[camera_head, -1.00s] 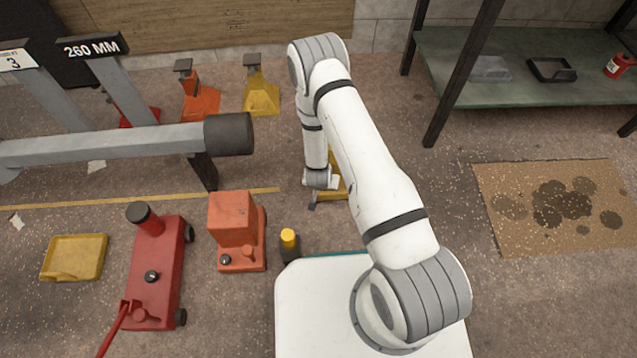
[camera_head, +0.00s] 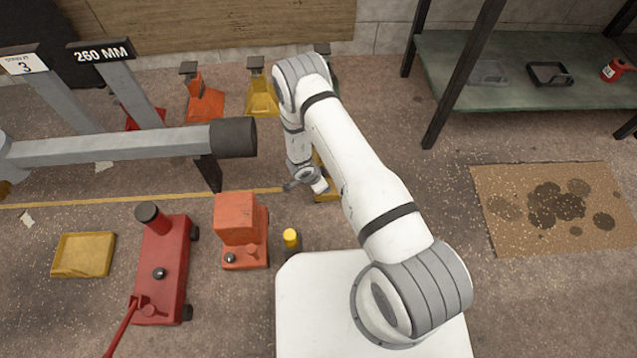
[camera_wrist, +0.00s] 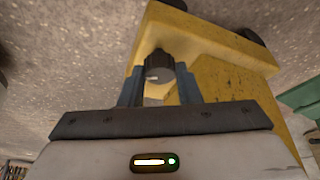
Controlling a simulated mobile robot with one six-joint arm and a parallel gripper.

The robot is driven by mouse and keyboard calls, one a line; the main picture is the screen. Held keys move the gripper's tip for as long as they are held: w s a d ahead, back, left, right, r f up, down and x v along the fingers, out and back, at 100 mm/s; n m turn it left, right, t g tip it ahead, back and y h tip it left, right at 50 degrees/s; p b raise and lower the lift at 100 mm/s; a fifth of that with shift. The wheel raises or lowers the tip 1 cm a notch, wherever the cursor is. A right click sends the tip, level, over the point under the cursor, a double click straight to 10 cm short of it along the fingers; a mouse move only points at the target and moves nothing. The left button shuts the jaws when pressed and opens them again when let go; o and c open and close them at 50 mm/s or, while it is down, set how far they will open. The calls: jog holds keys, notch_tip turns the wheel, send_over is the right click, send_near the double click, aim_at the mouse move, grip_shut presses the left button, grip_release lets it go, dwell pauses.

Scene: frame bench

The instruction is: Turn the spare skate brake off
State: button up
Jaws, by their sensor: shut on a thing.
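The spare skate is a yellow block; in the head view only a small part (camera_head: 328,192) shows beside my arm. In the wrist view its yellow body (camera_wrist: 222,82) fills the middle and right. A dark round knob, the brake (camera_wrist: 160,68), stands on it, with a pale mark pointing left. My gripper (camera_wrist: 160,76) has one finger on each side of the knob and is shut on it. The gripper also shows in the head view (camera_head: 305,184), low at the skate, partly hidden by my wrist.
A red-orange unit (camera_head: 238,225) and a yellow-capped bottle (camera_head: 291,240) stand in front of the gripper. A red jack (camera_head: 165,265) is farther left. A grey beam (camera_head: 120,146) juts in from the left. The floor to the right is free up to a stained cardboard (camera_head: 495,235).

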jog(key=shift+w+m, duration=0.1)
jog(key=shift+m, duration=0.5)
jog(key=o, duration=1)
jog(key=p+v, duration=0.3)
jog(key=v, duration=0.5)
jog(key=shift+w, duration=0.1)
jog(key=shift+f, duration=0.1)
jog(key=shift+c, duration=0.3)
